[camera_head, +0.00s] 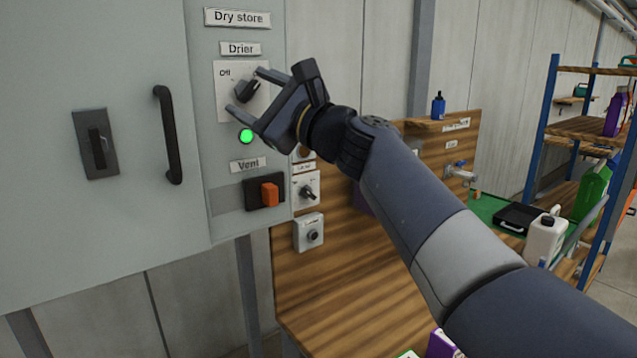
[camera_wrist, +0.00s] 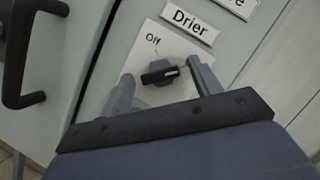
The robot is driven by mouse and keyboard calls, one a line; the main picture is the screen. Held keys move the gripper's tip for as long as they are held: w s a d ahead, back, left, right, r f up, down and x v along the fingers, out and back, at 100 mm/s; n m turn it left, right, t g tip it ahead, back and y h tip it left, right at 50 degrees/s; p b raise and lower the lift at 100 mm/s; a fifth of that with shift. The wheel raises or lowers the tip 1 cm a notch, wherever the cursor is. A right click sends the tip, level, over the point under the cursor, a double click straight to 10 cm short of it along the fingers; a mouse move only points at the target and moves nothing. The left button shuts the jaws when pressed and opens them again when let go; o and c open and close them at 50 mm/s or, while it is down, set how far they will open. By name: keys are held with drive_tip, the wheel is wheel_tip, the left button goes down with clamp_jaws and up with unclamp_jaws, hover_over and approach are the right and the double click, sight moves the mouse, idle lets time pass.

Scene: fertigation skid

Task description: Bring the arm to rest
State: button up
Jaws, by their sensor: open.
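My gripper (camera_head: 250,97) is raised in front of the grey Dry store panel (camera_head: 202,60), at the end of my outstretched arm. Its two fingers are apart, on either side of the black Drier knob (camera_head: 246,91). In the wrist view the knob (camera_wrist: 160,73) shows between the open fingers (camera_wrist: 164,82), with nothing clearly gripped. The knob's pointer is turned away from the Off mark. I cannot tell whether a finger touches the knob. A green lamp (camera_head: 246,136) glows just below the gripper.
An orange Vent switch (camera_head: 269,194) sits below the lamp. A black door handle (camera_head: 168,135) sticks out at left. A shelf rack (camera_head: 545,130) and a white jug (camera_head: 544,240) stand at right.

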drive_tip(key=n+p, duration=0.1)
drive_tip(key=n+g, duration=0.1)
drive_tip(key=n, duration=0.1)
drive_tip(key=n+g+p, duration=0.1)
drive_tip(key=shift+d+r+n+p, duration=0.3)
drive_tip(key=shift+r+n, duration=0.1)
drive_tip(key=n+g+h+p, duration=0.1)
drive_tip(key=n+p, duration=0.2)
drive_tip(key=n, duration=0.1)
drive_tip(key=shift+r+n, duration=0.15)
drive_tip(key=shift+n, duration=0.15)
drive_tip(key=n+g+h+p, duration=0.1)
drive_tip(key=n+h+p, duration=0.1)
drive_tip(key=n+p, duration=0.2)
drive_tip(key=shift+a+r+n+p, duration=0.1)
drive_tip(key=shift+r+n+p, duration=0.05)
drive_tip(key=shift+n+p, duration=0.2)
drive_tip(key=n+h+p, duration=0.2)
drive_tip(key=n+p, duration=0.1)
drive_tip(key=shift+s+p, duration=0.1)
drive_tip(key=shift+p, duration=0.3)
drive_tip(key=shift+s+d+b, duration=0.55)
drive_tip(key=shift+d+b, duration=0.15)
drive_tip(key=shift+d, duration=0.05)
drive_tip(key=shift+s+d+r, duration=0.15)
drive_tip(key=shift+s+d, duration=0.05)
drive_tip(key=shift+d, duration=0.05)
drive_tip(key=shift+d, duration=0.1)
